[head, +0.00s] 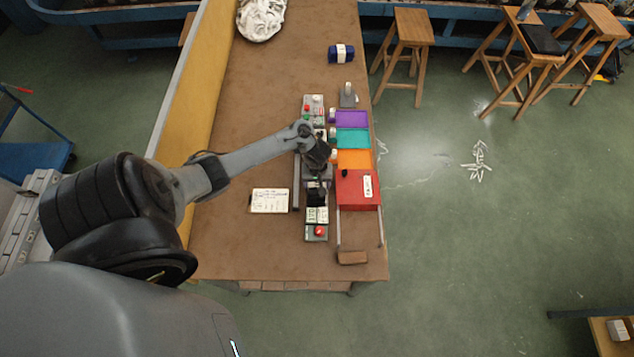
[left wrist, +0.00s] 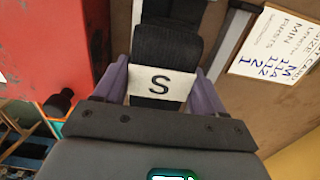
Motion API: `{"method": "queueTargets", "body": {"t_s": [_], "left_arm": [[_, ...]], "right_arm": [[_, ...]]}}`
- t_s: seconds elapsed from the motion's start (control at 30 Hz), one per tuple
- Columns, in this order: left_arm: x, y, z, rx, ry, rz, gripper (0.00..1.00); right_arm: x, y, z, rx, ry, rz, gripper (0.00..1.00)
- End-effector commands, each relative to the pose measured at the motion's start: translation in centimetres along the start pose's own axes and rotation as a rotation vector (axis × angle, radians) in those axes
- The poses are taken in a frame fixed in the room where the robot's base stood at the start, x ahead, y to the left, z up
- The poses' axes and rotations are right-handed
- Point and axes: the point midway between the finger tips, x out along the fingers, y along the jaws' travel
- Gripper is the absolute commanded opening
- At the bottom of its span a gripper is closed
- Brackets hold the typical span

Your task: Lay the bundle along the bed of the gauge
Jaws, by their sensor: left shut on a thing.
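My left gripper (head: 316,178) is over the middle of the gauge (head: 296,190), a long narrow grey device on the brown table. In the left wrist view, its purple fingers (left wrist: 162,88) are shut on both sides of a black bundle (left wrist: 167,42). The bundle has a white band (left wrist: 160,84) marked "S". In the head view the bundle (head: 316,196) shows dark below the gripper, in line with the gauge. A grey rail (left wrist: 232,35) runs beside it in the wrist view. Whether the bundle touches the bed is hidden. My right gripper is not in view.
A red box (head: 355,192) and orange, teal (head: 352,138) and purple trays stand right of the gauge. A size card (head: 269,200) lies to its left. A red button (head: 319,231) is at its near end. A blue banded bundle (head: 341,53) and white pile (head: 260,18) lie farther back.

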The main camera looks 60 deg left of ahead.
Motion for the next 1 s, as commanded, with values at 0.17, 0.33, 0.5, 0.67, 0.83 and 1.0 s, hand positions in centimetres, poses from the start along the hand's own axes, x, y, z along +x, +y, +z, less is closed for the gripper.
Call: {"method": "queueTargets", "body": {"t_s": [0.17,0.33,0.5,0.67,0.83,1.0], "left_arm": [[0.3,0.0,0.0,0.0,-0.001,0.0,0.76],[0.3,0.0,0.0,0.0,-0.001,0.0,0.96],[0.3,0.0,0.0,0.0,-0.001,0.0,0.96],[0.0,0.0,0.0,0.0,0.0,0.0,0.96],[-2.1,0.0,0.0,0.0,0.0,0.001,0.96],[-5.3,0.1,0.0,0.0,0.001,0.002,0.96]], "right_arm": [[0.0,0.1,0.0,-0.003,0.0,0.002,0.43],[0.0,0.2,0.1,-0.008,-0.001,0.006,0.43],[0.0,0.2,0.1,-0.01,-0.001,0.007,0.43],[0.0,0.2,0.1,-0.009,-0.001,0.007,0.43],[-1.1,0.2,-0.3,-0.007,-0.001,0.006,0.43],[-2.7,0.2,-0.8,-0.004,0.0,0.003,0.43]]}}
